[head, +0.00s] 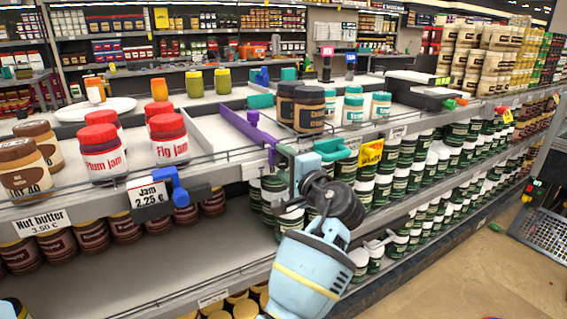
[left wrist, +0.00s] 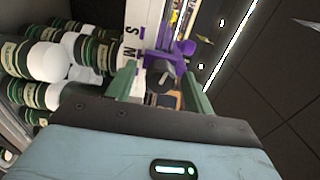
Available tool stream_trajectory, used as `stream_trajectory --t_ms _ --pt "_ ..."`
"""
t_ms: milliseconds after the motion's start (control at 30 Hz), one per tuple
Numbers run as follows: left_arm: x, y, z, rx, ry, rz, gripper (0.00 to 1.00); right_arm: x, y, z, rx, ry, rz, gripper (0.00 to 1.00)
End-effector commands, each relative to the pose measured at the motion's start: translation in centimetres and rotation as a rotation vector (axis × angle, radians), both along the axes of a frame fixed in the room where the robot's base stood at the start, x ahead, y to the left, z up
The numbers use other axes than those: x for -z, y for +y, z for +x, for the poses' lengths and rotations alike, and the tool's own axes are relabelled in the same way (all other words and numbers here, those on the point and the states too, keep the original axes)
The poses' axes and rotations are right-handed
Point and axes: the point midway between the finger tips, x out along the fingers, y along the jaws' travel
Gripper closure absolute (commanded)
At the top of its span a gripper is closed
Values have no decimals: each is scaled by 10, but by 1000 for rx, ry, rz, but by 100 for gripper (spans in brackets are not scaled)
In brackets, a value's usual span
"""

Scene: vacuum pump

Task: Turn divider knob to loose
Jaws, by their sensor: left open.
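A long purple divider (head: 252,118) lies across the upper shelf, and its front end is at the shelf edge in the middle of the head view. In the left wrist view the purple clamp (left wrist: 184,48) is beside a dark round knob (left wrist: 160,78). My left gripper (head: 286,160) is at the shelf front by the divider's end. In the left wrist view its two green fingers (left wrist: 160,82) are open, one on each side of the knob. I cannot tell whether they touch it. My right gripper is not in view.
A blue divider clamp (head: 178,187) is to the left, by the jam price label (head: 150,196). A teal divider end (head: 336,150) is close right of my gripper. Jam jars (head: 169,140) and chocolate jars (head: 309,110) stand on the shelf. The middle lower shelf (head: 130,270) has bare room.

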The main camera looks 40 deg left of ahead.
Motion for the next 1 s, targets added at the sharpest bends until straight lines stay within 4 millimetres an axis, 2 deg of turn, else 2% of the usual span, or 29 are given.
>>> stream_trajectory --t_ms 300,433,600,1000 --pt "1 -46 -19 2 0 -2 48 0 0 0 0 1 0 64" --pt "0 -59 -24 2 -1 -1 48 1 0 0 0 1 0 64" --pt "0 -65 -27 0 -1 -1 48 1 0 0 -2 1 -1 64" --pt "0 -65 -27 0 -1 -1 48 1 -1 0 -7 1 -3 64"
